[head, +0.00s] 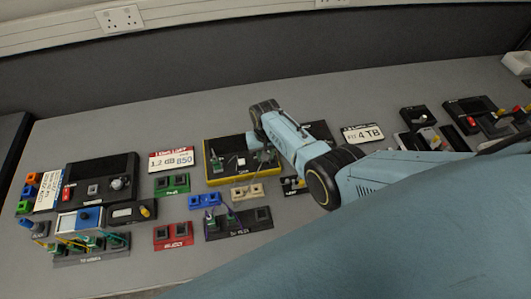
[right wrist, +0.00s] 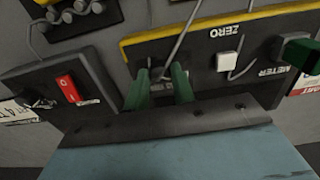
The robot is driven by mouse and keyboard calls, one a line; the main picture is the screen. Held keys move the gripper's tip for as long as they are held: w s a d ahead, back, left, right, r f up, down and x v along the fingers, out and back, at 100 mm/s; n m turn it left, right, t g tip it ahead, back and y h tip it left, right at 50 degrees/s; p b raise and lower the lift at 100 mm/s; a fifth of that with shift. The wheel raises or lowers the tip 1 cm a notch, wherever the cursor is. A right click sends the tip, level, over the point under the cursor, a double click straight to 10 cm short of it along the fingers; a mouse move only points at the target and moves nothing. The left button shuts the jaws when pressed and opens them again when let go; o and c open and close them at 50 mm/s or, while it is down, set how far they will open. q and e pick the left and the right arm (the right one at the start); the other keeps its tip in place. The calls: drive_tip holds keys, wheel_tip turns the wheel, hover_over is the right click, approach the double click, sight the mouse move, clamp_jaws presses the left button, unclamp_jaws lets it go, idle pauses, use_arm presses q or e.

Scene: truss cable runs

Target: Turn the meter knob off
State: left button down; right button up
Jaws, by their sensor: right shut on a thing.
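My right gripper (right wrist: 160,85) is over the yellow-edged black panel (head: 208,176), which also fills the top right of the right wrist view (right wrist: 135,43). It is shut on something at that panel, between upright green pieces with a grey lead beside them. I cannot tell whether this is a green plug or a knob. In the right wrist view the panel carries the words ZERO and METER, a white button (right wrist: 227,62) and a green plug (right wrist: 300,52). A pale round knob (head: 117,183) shows on a black box at the left. My left gripper is out of view.
A black unit with a red rocker switch (right wrist: 69,88) stands beside the gripper. Blue (head: 204,200), beige (head: 247,192), red (head: 173,235) and green (head: 172,185) socket blocks lie nearby. A blue-framed device (head: 90,217) sits at the left.

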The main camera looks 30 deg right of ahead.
drive_tip(key=o, duration=1)
drive_tip(key=shift+r, duration=0.1)
drive_tip(key=shift+r, duration=0.35)
drive_tip(key=shift+r+p, duration=1.45)
drive_tip(key=shift+r, duration=4.8)
